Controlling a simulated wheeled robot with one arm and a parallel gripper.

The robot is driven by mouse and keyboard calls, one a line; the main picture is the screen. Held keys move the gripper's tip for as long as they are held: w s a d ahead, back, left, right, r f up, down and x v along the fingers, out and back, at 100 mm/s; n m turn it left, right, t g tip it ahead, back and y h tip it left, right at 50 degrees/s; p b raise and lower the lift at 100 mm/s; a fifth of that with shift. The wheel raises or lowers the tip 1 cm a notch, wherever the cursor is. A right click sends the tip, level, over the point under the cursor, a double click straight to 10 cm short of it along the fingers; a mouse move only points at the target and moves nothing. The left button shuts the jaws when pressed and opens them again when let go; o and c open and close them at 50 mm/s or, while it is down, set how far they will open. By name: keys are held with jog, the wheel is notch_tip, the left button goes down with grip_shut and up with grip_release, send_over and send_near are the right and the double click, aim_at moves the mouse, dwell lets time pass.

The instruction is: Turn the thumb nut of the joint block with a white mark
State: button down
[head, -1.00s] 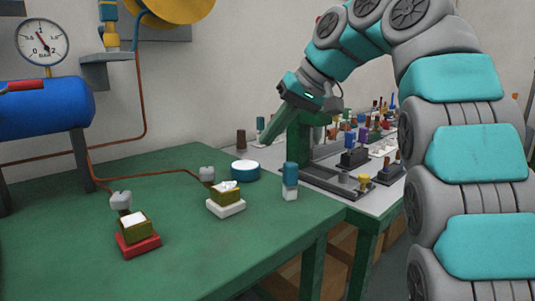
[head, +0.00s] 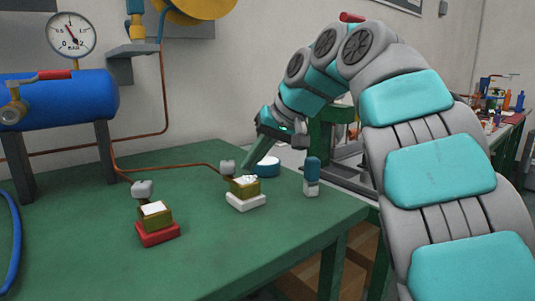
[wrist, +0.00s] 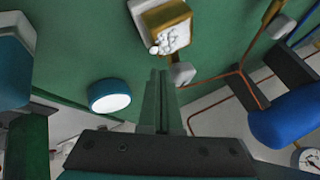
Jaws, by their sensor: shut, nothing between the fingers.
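Two brass joint blocks stand on the green table. The right one (head: 245,188) sits on a white base (head: 247,203), with lumpy white stuff on top and a grey thumb nut (head: 227,168) at its back left. The left one (head: 155,217) sits on a red base (head: 158,235), with a flat white top and its own grey thumb nut (head: 143,189). My gripper (head: 247,172) is shut and empty, just behind the right block. In the wrist view its fingertips (wrist: 160,73) point between that block (wrist: 176,30) and its thumb nut (wrist: 182,73); contact cannot be told.
A blue-and-white bottle (head: 312,178) stands near the right table edge. A copper pipe (head: 165,168) runs from the blue tank (head: 65,100) to the right block. Open table lies in front.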

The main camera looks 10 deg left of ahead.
jog(key=shift+s+a, duration=0.15)
jog(key=shift+a, duration=0.25)
